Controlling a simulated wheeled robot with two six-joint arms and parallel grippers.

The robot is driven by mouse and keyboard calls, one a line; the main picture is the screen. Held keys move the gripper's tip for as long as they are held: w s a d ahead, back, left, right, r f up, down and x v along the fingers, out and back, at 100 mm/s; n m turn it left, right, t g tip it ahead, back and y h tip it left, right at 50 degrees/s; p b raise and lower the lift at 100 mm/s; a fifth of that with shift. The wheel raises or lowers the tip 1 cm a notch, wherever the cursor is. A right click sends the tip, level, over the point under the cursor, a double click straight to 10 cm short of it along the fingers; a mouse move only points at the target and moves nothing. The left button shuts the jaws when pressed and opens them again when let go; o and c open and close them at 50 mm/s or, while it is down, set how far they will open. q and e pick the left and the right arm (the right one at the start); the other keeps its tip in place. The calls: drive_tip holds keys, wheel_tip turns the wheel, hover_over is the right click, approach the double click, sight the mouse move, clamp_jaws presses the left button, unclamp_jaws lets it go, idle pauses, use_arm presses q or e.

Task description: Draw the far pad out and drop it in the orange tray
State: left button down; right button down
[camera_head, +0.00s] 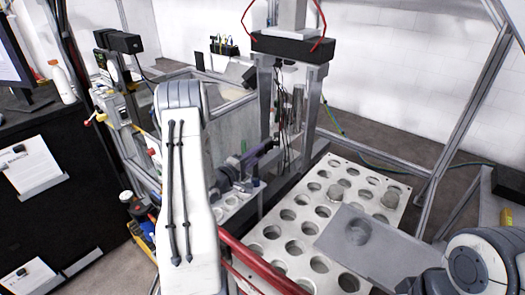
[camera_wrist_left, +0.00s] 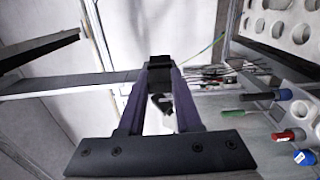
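The gantry gripper (camera_head: 288,47) hangs at the upper middle of the head view, a black crossbar with two grey metal fingers pointing down. My left gripper (camera_head: 270,147) reaches to the lower end of its left-hand finger. In the left wrist view, my gripper's two purple fingers (camera_wrist_left: 160,75) close on a small black pad (camera_wrist_left: 160,63). The pad sits by the end of the gantry's grey finger (camera_wrist_left: 65,83), which comes in from the left. I cannot tell whether it is still seated there. The orange tray is not seen.
A pale plate with rows of round holes (camera_head: 292,214) lies below and right of the gantry. Frame posts stand around.

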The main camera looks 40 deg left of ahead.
use_arm(q)
drive_tip(key=shift+s, duration=0.1)
idle(0.3)
drive_tip(key=shift+s+a, duration=0.15)
drive_tip(key=shift+s, duration=1.35)
drive_tip(key=shift+s+a+p, duration=0.1)
drive_tip(key=shift+s+p, duration=0.2)
drive_tip(key=shift+s, duration=1.65)
approach(256, 155)
drive_tip(key=s, duration=0.4)
drive_tip(key=shift+s+a+r+p, duration=0.1)
drive_tip(key=shift+s+r+p, duration=0.05)
drive_tip(key=shift+s+p, duration=0.15)
